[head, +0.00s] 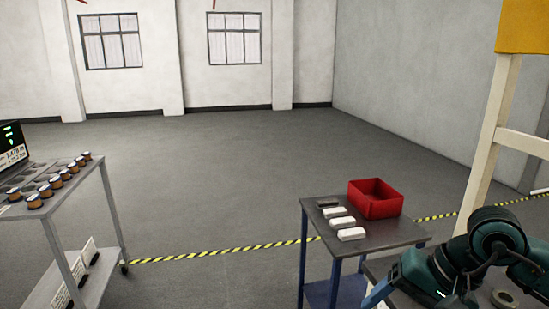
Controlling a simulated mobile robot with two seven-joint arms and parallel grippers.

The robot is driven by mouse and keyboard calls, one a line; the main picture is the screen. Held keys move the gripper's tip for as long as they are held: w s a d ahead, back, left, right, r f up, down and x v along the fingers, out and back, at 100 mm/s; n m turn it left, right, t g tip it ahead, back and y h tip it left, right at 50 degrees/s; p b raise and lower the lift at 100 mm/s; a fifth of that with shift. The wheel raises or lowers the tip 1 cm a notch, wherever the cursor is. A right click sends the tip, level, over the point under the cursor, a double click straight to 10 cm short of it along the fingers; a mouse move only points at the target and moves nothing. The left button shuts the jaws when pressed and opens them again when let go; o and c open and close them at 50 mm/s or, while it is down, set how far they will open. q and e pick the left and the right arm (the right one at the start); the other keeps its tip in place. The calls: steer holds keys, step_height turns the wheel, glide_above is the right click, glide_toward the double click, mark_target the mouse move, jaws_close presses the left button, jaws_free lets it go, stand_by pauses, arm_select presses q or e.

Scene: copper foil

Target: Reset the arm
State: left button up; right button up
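My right arm (497,232), dark teal and black, shows at the bottom right. It is bent, with its upper joint raised and a teal link (423,275) reaching down and left above a grey surface. The gripper of this arm cannot be made out; the lower part of the arm runs to the picture's bottom edge. My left arm and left gripper do not show.
A small table (395,236) carries a red bin (375,199), white blocks (342,223) and a dark block (327,203), close left of my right arm. A cart (50,203) with several copper-coloured spools (55,182) stands at left. Open floor lies between them.

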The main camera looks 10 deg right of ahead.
steer(key=a+r+m+t+y+p, duration=0.2)
steer(key=a+r+m+t+y, duration=0.2)
steer(key=a+m+y, duration=1.4)
steer(key=w+d+f+m+t+h, duration=0.1)
steer(key=d+f+m+t+h, duration=0.3)
steer(key=m, duration=0.7)
steer(key=w+d+f+m+t+h, duration=0.1)
steer(key=d+f+m+t+h, duration=0.2)
steer(key=m+h, duration=0.55)
steer(key=d+f+m+t+h, duration=0.25)
steer(key=f+m, duration=0.25)
steer(key=m, duration=0.8)
steer(key=s+f+m+g+h, duration=0.2)
steer(key=s+f+m, duration=0.3)
steer(key=f+m, duration=0.1)
steer(key=s+a+f+m+g+h+p, duration=0.1)
steer(key=s+f+m+g+h, duration=0.1)
steer(key=f+m, duration=0.4)
step_height(320, 180, down, 3)
steer(key=s+g, duration=0.1)
steer(key=s, duration=0.1)
steer(key=shift+s+a+m+g+h, duration=0.2)
steer(key=shift+s+m+g+h, duration=0.1)
steer(key=shift+s+m+g, duration=0.05)
steer(key=shift+f, duration=0.1)
steer(key=shift+c, duration=0.4)
